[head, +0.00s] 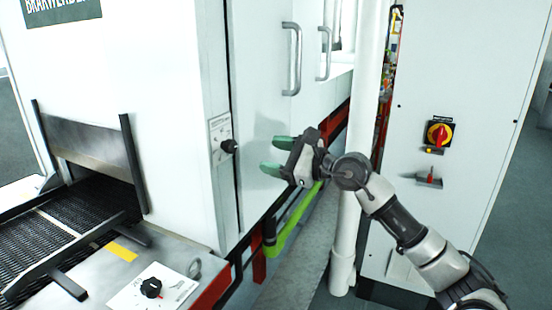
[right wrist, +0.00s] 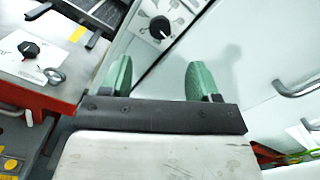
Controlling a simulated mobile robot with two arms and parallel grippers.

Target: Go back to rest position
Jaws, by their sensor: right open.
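My right gripper (head: 276,156) is in front of the white machine's side panel in the head view, with its arm coming in from the lower right. Its two green fingers point left and are apart, with nothing between them. In the right wrist view the green fingers (right wrist: 159,80) also stand apart and empty, facing the white panel and a black knob (right wrist: 160,27). My left gripper is in neither view.
A mesh belt (head: 88,216) enters the machine at left. A control plate with a black knob (head: 151,288) lies in front. A green lever (head: 296,222) is below my right gripper. A white pipe (head: 352,215) and a cabinet with a red-yellow switch (head: 440,134) stand close to my arm.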

